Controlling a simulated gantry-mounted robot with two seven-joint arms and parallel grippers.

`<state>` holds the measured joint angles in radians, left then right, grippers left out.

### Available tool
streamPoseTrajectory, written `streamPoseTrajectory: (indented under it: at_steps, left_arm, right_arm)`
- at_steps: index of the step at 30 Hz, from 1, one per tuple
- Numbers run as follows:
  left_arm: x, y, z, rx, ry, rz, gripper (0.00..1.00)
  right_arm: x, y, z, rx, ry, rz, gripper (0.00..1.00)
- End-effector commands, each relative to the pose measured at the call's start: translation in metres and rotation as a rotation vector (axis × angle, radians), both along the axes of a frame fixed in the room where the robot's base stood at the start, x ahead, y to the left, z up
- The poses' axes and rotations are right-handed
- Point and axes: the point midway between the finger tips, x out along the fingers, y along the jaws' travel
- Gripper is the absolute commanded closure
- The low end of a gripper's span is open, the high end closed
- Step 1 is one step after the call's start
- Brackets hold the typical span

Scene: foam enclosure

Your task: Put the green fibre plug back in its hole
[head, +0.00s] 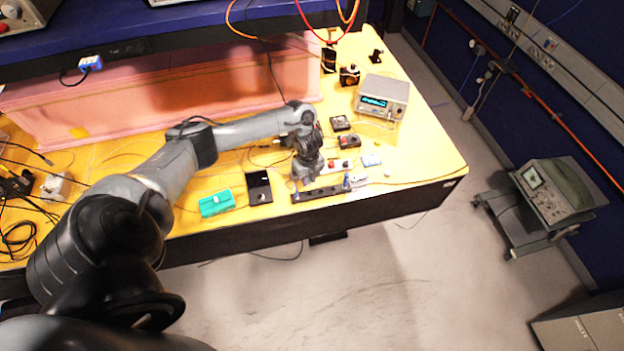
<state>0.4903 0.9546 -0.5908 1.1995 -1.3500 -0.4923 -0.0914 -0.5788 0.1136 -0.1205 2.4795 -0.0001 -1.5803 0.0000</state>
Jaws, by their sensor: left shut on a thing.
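My left gripper (305,176) points down over the front part of the yellow bench, close above a long black strip (322,192) near the front edge. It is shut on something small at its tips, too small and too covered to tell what. Small blue parts stand up at the strip's left end and right part. I cannot make out a green fibre plug or its hole at this size. My right gripper is not in view.
A teal box (217,203) and a black plate (258,187) lie left of the strip. Small black devices (348,141) and a grey instrument with a lit display (382,99) stand behind to the right. A pink foam block (170,95) runs along the back. Thin cables cross the bench.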

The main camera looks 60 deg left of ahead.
Motion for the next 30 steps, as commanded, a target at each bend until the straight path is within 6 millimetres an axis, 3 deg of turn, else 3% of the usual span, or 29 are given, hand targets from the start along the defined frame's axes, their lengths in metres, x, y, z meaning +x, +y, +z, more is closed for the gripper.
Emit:
streamPoseTrajectory:
  at_steps: [11, 30]
  left_arm:
    - [0.001, 0.000, 0.002, 0.000, -0.001, -0.016, 1.00]
    - [0.001, -0.001, -0.041, 0.000, -0.001, -0.014, 1.00]
  right_arm:
    - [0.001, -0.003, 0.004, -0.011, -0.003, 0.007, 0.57]
    - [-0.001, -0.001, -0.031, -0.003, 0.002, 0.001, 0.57]
